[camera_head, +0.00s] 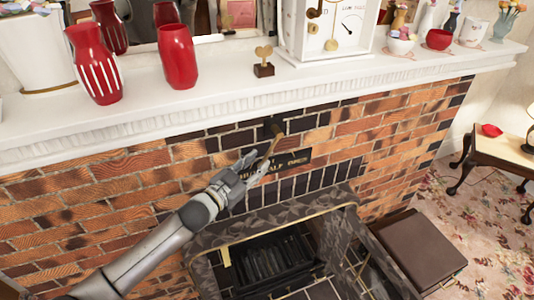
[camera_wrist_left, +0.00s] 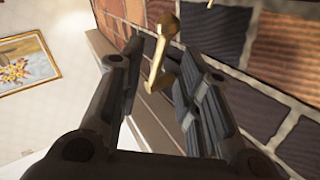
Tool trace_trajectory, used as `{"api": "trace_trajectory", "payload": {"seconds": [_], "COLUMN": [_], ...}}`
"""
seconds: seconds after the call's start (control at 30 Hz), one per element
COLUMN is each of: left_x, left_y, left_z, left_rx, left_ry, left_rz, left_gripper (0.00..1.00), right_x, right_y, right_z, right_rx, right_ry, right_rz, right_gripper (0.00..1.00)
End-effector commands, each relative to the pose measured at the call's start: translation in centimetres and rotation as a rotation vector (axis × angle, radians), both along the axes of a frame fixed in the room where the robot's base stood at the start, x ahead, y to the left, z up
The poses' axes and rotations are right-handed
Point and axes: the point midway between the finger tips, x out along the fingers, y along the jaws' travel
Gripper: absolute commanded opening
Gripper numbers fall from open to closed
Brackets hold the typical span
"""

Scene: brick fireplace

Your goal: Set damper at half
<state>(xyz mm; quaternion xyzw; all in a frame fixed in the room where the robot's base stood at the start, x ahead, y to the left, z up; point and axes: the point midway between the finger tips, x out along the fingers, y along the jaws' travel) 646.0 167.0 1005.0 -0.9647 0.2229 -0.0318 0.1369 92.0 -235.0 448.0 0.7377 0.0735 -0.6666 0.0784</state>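The damper lever (camera_head: 274,143) is a thin brass handle on the brick front below the mantel. In the head view it slants down and slightly left from its mount. A dark label plate (camera_head: 293,161) sits just below it with gold letters; "HALF OPEN" is partly readable, and my gripper covers the left part. My left gripper (camera_head: 253,165) is at the lever. In the left wrist view its two fingers (camera_wrist_left: 160,88) are apart, with the brass lever (camera_wrist_left: 160,52) between them; I see no clear contact. My right gripper is in neither view.
The white mantel (camera_head: 215,82) above holds red vases (camera_head: 177,57), a small brass heart ornament (camera_head: 264,62) and a white clock (camera_head: 326,30). The fireplace opening (camera_head: 265,262) lies below, with a brown box (camera_head: 418,250) to its right.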

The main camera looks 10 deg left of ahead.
Motion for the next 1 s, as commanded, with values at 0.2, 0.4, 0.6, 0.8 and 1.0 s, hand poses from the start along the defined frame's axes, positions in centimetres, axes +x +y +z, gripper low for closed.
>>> {"api": "trace_trajectory", "payload": {"seconds": [0.2,0.4,0.6,0.8,1.0], "left_x": [3.1,4.5,4.9,4.9,4.9], "left_y": [-1.5,-2.2,-2.4,-2.4,-2.4], "left_z": [0.2,0.0,0.0,0.0,0.0], "left_rx": [-0.001,-0.001,0.0,0.0,0.0], "left_ry": [-0.001,0.0,0.001,0.001,0.001], "left_rz": [0.001,0.001,0.0,0.0,0.0], "left_gripper": [0.32,0.32,0.32,0.32,0.06], "right_x": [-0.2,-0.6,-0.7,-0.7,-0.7], "right_y": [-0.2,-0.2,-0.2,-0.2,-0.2], "right_z": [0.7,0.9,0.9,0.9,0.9], "right_rx": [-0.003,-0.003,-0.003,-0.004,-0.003], "right_ry": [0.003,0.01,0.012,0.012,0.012], "right_rz": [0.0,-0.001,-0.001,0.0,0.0], "right_gripper": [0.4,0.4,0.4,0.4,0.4]}}
